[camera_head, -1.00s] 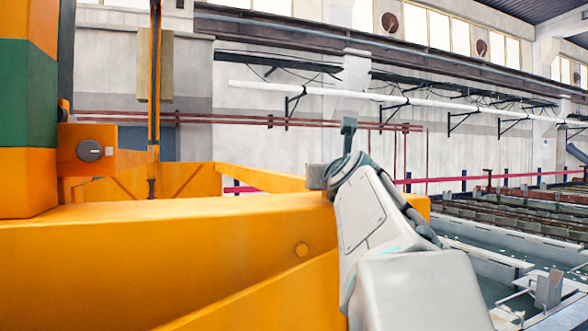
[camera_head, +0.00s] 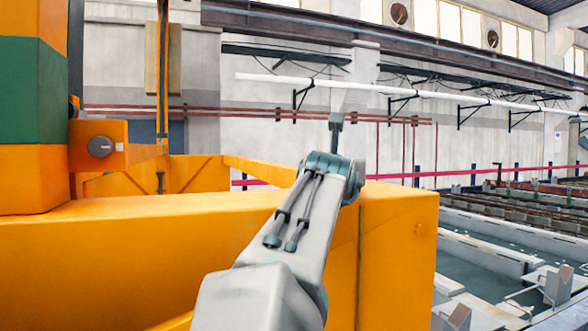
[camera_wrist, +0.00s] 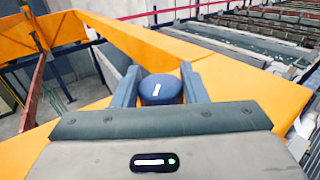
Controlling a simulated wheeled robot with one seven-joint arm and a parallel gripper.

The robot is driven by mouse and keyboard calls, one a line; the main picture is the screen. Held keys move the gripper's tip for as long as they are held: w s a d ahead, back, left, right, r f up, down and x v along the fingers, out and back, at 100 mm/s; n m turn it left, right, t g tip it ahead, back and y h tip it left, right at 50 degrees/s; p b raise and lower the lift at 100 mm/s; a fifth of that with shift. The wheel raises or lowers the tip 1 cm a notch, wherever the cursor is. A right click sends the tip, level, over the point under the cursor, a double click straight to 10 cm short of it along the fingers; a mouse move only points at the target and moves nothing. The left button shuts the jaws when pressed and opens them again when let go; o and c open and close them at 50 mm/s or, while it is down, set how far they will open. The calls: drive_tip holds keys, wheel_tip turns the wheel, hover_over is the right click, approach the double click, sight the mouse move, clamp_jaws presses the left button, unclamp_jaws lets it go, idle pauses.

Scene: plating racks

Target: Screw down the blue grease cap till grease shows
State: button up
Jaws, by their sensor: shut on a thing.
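In the head view my arm reaches over the orange beam (camera_head: 250,240), and the cap is hidden there behind my wrist. I see no grease around the cap; its lower edge is hidden.
An orange and green column (camera_head: 33,125) stands at the left of the head view. A grey round knob (camera_head: 100,147) sits on an orange bracket beside it. Tanks with grey walls (camera_head: 490,250) lie at the right. Beyond the beam is an open drop.

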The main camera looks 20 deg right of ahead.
drive_tip(key=shift+m+g+h, duration=2)
drive_tip(key=shift+h, duration=0.4)
drive_tip(key=o, duration=1)
drive_tip(key=shift+s+a, duration=0.1)
drive_tip(key=b+v, duration=0.3)
drive_tip(key=v, duration=1)
drive_tip(key=shift+s+a, duration=0.2)
drive_tip(key=shift+a, duration=0.1)
